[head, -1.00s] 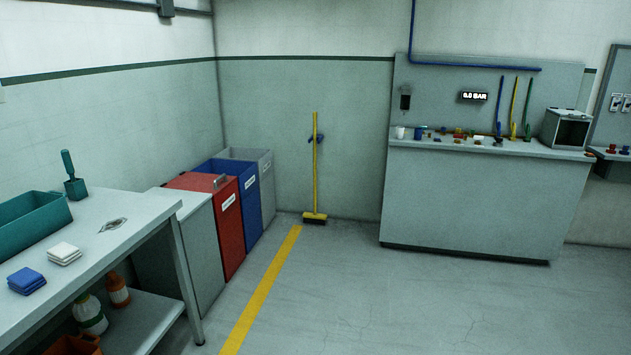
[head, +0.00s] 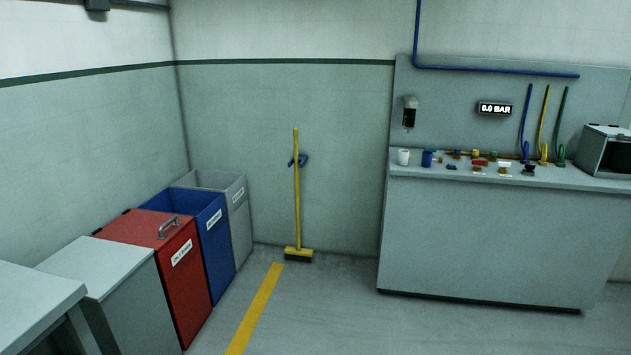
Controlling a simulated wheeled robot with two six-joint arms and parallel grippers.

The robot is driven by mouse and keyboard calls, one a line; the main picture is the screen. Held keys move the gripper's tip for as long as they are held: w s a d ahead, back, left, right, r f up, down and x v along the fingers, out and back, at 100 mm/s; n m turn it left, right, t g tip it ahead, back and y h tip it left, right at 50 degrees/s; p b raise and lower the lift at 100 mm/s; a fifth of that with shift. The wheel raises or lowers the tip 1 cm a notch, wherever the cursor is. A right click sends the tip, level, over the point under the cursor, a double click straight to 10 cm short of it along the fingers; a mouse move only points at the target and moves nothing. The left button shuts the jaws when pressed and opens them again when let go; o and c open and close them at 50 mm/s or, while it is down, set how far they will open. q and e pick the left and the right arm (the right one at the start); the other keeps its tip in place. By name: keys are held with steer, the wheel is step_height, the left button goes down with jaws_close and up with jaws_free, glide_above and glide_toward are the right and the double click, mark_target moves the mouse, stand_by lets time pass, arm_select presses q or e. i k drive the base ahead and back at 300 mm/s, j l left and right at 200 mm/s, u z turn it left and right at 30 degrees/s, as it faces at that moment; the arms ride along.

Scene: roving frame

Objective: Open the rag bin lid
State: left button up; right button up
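The red bin (head: 187,289) stands in the row along the left wall, with a white label on its front that is too small to read surely. Its red lid (head: 137,229) is shut and carries a grey handle (head: 169,227). It is the only bin in the row with a red lid and handle, and I take it as the rag bin. Neither of my grippers shows in the head view.
A blue open-topped bin (head: 214,250) and a grey one (head: 240,222) stand beyond the red bin. A grey cabinet (head: 140,300) and a table (head: 35,295) are on the near side. A yellow broom (head: 297,200) leans at the back wall. A counter (head: 480,240) stands right; the floor (head: 330,325) between is clear.

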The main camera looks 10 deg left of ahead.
mark_target(155, 230)
steer(key=i+u, duration=0.15)
steer(key=i, duration=0.45)
steer(key=i+l+u, duration=0.2)
steer(key=i, duration=0.35)
steer(key=i+u, duration=0.15)
steer(key=i, duration=0.45)
